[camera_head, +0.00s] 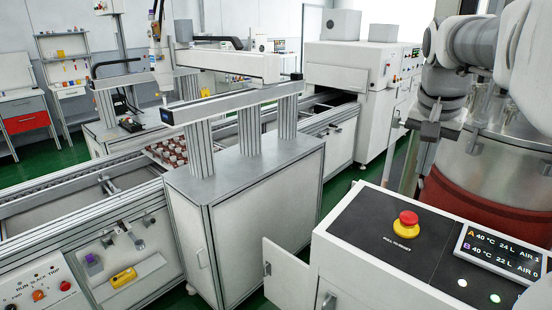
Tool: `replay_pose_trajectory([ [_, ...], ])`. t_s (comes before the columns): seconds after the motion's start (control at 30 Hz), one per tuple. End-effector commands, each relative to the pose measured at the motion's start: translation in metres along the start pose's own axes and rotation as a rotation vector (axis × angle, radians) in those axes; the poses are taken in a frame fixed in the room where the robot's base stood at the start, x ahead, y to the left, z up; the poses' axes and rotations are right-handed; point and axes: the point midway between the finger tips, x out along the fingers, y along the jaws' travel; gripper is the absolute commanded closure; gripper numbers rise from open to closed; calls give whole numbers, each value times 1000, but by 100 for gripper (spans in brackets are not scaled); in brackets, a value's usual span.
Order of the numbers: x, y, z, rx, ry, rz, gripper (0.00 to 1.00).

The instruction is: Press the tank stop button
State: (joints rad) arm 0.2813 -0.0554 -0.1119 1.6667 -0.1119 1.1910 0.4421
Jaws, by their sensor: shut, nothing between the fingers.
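The tank stop button is a red mushroom-head button (408,217) on a yellow base. It stands up from the black top panel (372,226) of a white console at the lower right, with white lettering in front of it. My gripper (424,168) hangs at the upper right, pointing down. It is shut and empty, above and apart from the button in the picture. Its fingertips are small and hard to make out against the tank. Nothing hides the button.
A steel tank (485,150) with a red lower band stands behind the console. A display (497,251) and lit buttons sit right of the stop button. An open white door (287,275) juts out left of the console. A conveyor (80,195) runs along the left.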

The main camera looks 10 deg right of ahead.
Motion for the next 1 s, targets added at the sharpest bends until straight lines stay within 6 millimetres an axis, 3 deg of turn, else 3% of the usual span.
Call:
replay_pose_trajectory([
  [0.43,2,3,-7,22,-1,11,100],
  [0.57,12,3,-7,21,-3,11,100],
  [1.0,99,4,-6,21,-5,12,100],
])
